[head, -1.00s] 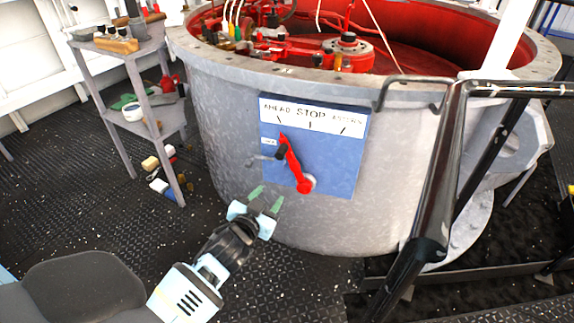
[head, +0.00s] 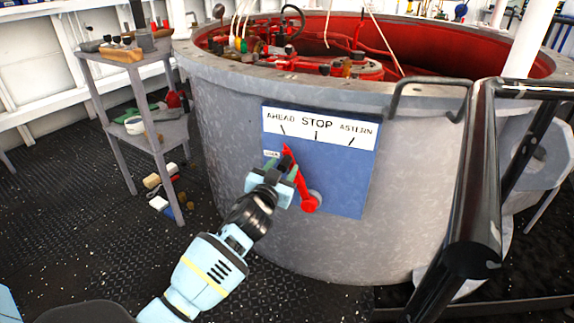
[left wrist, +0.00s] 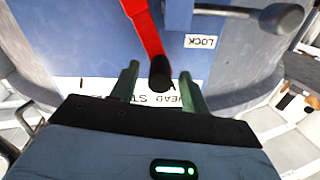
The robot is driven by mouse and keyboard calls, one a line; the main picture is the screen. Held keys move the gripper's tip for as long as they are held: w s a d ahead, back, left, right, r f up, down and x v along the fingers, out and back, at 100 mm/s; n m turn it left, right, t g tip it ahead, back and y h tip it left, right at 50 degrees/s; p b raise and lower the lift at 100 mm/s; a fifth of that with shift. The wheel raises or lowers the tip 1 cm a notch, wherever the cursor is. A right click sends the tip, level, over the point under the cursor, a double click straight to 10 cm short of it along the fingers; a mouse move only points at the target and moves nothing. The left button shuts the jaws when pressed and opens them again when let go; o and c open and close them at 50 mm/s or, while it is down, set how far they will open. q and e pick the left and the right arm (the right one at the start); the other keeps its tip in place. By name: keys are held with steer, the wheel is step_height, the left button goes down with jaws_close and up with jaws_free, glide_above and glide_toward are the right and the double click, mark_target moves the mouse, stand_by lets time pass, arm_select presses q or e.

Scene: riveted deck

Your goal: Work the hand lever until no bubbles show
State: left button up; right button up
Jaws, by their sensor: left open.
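The hand lever (head: 301,186) is a red arm on a blue panel (head: 343,182). It is tilted up and left from its pivot, toward the AHEAD mark on the white AHEAD, STOP, ASTERN plate (head: 317,124). My left gripper (head: 282,168) is open in front of the panel, at the lever's upper part, and hides some of it. In the left wrist view, the lever (left wrist: 146,28) ends in a black grip (left wrist: 160,73), which shows between my two green fingers; contact cannot be told. No bubbles are visible. My right gripper is out of view.
A dark lock handle marked LOCK (left wrist: 277,20) sits close beside the lever. The panel is on a large grey round tub (head: 225,120) with red machinery inside. A black railing (head: 468,200) stands at right. A grey tool shelf (head: 150,137) stands at left.

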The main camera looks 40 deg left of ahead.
mark_target(286, 162)
arm_select(q)
steer(key=shift+b+x, duration=0.4)
steer(key=shift+x, duration=1.3)
jaws_close()
